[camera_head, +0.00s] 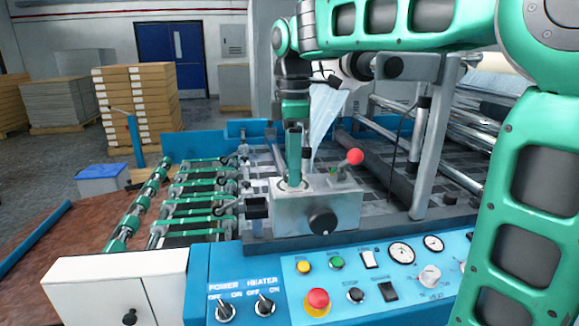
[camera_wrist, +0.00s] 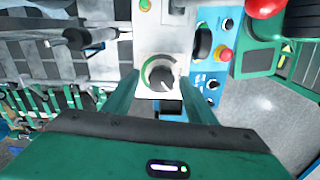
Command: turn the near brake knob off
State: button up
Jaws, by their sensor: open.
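A round grey dial knob with a green arc (camera_wrist: 160,74) lies on a pale plate on top of the grey box (camera_head: 340,212); I take it for the near brake knob. Its dark mark sits toward the lower right in the wrist view. My gripper (camera_head: 293,180) points down at the box top and hides most of the dial in the head view. In the wrist view my open gripper (camera_wrist: 161,82) has one finger on each side of the knob. I cannot tell whether the fingers touch it.
A red-ball lever (camera_head: 355,157) stands on the box, right of my gripper. A black knob (camera_head: 322,221) is on its front face. The blue control panel (camera_head: 290,290) with a red button (camera_head: 317,299) lies in front. Green-belted feed rails (camera_head: 200,195) are at the left.

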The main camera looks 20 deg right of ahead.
notch_tip(320, 180, up, 11)
jog(key=shift+f, duration=0.2)
dwell(0.6)
